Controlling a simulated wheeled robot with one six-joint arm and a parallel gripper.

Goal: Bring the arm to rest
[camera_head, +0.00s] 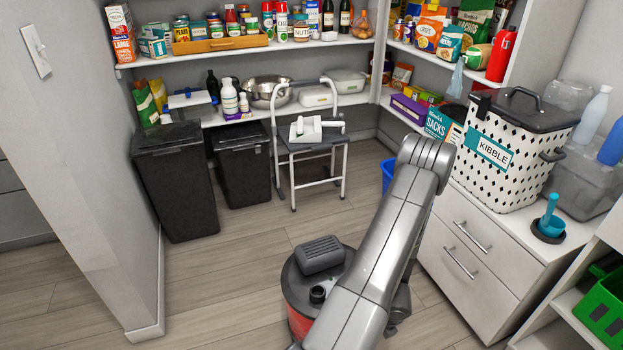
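My grey arm (385,245) rises from the bottom middle of the head view. It leans up and to the right, and its rounded upper joint (428,152) is in front of the white drawer cabinet's left side. My gripper does not show, so its opening and anything in it cannot be seen.
A white, dark-patterned KIBBLE bin (510,150) with a dark lid stands on the drawer cabinet (465,262). A teal scoop (550,215) stands upright in a dark round holder beside it. A red and dark canister (300,305) stands left of my arm. The left floor (215,285) is clear.

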